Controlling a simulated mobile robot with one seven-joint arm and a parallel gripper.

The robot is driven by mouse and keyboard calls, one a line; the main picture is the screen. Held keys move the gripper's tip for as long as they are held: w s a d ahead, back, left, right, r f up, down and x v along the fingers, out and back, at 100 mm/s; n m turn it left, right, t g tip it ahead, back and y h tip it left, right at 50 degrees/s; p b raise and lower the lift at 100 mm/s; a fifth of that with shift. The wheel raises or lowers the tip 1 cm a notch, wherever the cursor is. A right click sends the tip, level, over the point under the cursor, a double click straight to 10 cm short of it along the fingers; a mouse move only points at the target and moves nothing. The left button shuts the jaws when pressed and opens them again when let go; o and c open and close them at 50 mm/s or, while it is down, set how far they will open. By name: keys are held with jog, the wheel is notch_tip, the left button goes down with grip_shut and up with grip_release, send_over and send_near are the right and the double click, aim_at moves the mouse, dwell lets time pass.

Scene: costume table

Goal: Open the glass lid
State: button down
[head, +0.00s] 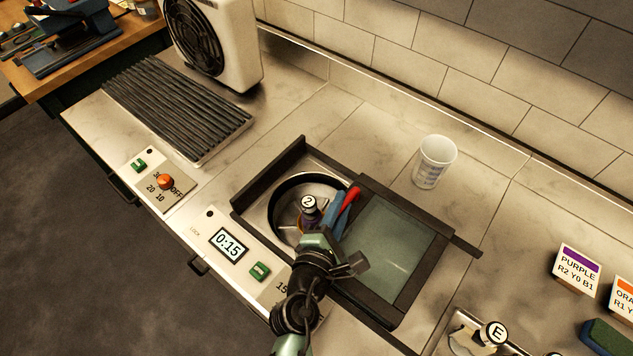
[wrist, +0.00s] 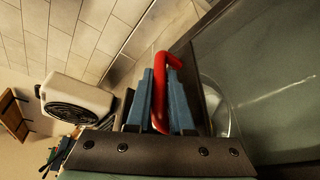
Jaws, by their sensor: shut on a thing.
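The glass lid (head: 388,245) is a pane in a dark frame, lying over the right part of the recessed unit. The left part is uncovered, and a round metal basin (head: 290,192) shows there. The lid has a red handle (head: 350,197) at its left edge. My gripper (head: 341,207) is at this handle. In the wrist view, the blue fingers of my gripper (wrist: 164,88) are shut on the red handle (wrist: 172,60), and the glass pane (wrist: 270,80) fills the right side. My gripper and arm hide part of the basin and the lid's near-left corner.
A knob marked 2 (head: 309,203) stands in the basin beside my gripper. A white cup (head: 435,161) stands behind the lid. A timer display (head: 229,244) and green switch (head: 260,271) are in front. A ribbed rack (head: 175,108) and fan (head: 213,45) are at the left.

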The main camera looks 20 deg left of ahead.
aim_at(361, 233)
jog(key=d, duration=0.1)
jog(key=s+d, duration=0.1)
jog(key=d, duration=0.1)
jog(key=s+d+p, duration=0.1)
jog(key=d, duration=0.1)
jog(key=c, duration=1.1)
grip_release()
jog(key=b+v, duration=0.3)
jog(key=v, duration=0.9)
jog(key=shift+s+r+b, duration=0.1)
jog(key=shift+s+b, duration=0.25)
jog(key=shift+s, duration=0.05)
jog(key=shift+w+r, duration=0.1)
